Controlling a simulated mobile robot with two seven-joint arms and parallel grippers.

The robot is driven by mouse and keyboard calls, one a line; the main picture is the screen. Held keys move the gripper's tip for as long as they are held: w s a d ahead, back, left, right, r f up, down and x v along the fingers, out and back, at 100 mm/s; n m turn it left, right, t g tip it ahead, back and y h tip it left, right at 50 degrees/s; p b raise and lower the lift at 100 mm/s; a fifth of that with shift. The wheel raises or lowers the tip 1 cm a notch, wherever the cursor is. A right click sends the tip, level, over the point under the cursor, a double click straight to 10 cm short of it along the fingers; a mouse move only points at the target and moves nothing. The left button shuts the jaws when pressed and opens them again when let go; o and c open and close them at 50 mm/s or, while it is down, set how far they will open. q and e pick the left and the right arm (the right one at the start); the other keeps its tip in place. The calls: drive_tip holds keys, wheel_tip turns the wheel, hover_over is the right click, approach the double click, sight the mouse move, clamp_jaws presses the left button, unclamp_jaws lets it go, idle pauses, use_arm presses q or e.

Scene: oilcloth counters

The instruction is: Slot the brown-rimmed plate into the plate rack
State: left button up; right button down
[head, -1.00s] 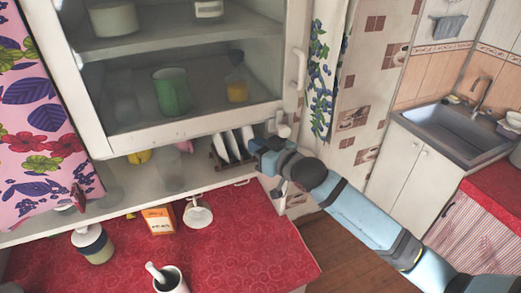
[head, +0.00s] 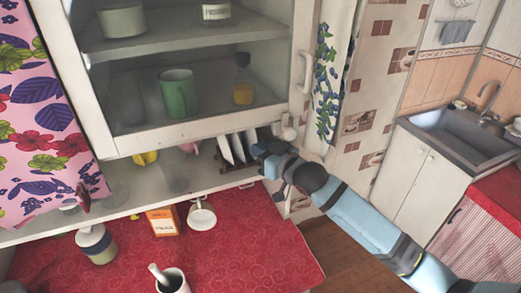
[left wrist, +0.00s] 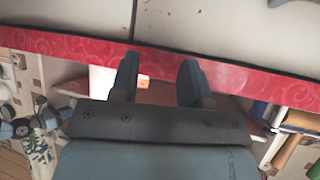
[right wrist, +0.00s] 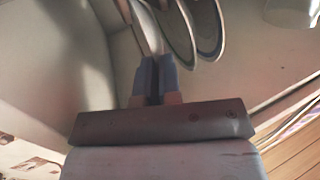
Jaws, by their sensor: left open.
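The plate rack (head: 229,168) stands on the cabinet's lower shelf, with white plates (head: 226,150) upright in it. My right gripper (head: 260,152) is at the rack's right end. In the right wrist view, my right gripper's fingers (right wrist: 156,62) are close together at the lower edge of a pale, dark-rimmed plate (right wrist: 149,30), apparently the brown-rimmed one. They look shut on it. More plates stand beside it (right wrist: 177,28). The fingers hide the gripped edge. My left gripper (left wrist: 157,75) is open and empty near the red counter edge; it is outside the head view.
Above the rack is the cabinet with a green mug (head: 178,93). On the red counter (head: 240,240) are a white mug (head: 202,217), an orange box (head: 163,221), a jar (head: 97,245) and a mortar (head: 172,282). A sink (head: 445,135) is at right.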

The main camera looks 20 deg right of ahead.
drive_tip(key=c, duration=1.2)
unclamp_jaws()
drive_tip(key=shift+c, duration=0.2)
drive_tip(key=shift+s, duration=0.1)
drive_tip(key=b+v, duration=0.3)
drive_tip(key=v, duration=1)
drive_tip(key=shift+s+d+b, duration=0.2)
drive_tip(key=shift+s+b, duration=0.1)
drive_tip(key=shift+r, duration=0.1)
